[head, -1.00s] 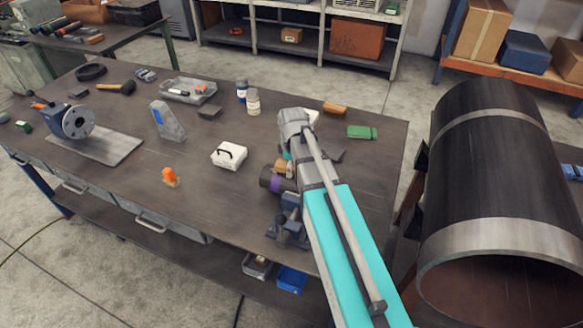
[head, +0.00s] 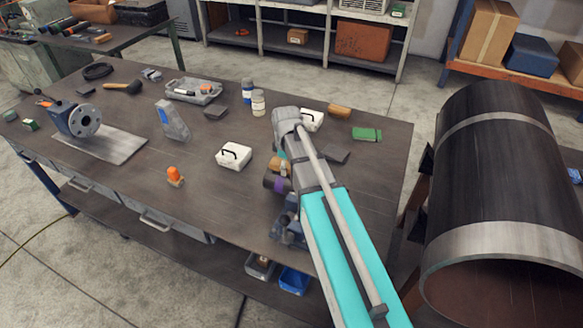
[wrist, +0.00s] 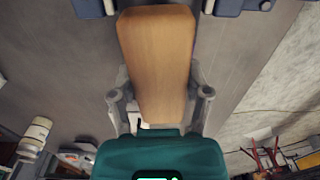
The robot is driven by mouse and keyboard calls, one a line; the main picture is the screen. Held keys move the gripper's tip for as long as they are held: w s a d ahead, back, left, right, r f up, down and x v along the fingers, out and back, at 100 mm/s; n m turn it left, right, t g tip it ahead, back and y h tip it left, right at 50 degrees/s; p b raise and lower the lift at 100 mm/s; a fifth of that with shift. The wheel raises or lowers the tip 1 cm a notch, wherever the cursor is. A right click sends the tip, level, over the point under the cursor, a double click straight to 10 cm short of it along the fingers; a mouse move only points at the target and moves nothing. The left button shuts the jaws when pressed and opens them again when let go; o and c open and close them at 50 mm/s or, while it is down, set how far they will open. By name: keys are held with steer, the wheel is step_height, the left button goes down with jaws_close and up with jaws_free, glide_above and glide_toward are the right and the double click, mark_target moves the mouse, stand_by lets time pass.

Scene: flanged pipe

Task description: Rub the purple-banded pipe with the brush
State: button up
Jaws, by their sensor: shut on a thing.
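The purple-banded pipe (head: 279,184) lies near the table's front edge, short and dark with a purple band. It sits just behind a blue-grey vise (head: 289,222), partly covered by my arm. My gripper (wrist: 160,104) is shut on the brush (wrist: 158,55), with one finger on each side of its tan wooden block. In the head view the brush (head: 278,164) is at the pipe, just above and behind the purple band. I cannot tell whether it touches. The bristles are hidden, and the pipe is not clearly visible in the wrist view.
On the table (head: 210,205), a white box (head: 234,156), an orange-topped item (head: 174,175) and a grey block (head: 172,122) stand left of my arm. A green block (head: 367,134) lies to the right.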

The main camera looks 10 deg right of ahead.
mark_target(274, 159)
steer(key=shift+w+a, duration=0.2)
steer(key=shift+a, duration=0.05)
steer(key=shift+w+a, duration=0.1)
steer(key=shift+w+a, duration=0.55)
steer(key=shift+a, duration=0.2)
steer(key=shift+w+a, duration=0.55)
steer(key=shift+a, duration=0.2)
steer(key=shift+r+p, duration=3.05)
steer(key=shift+p, duration=0.1)
steer(key=shift+r+p, duration=1.5)
steer(key=shift+r, duration=0.05)
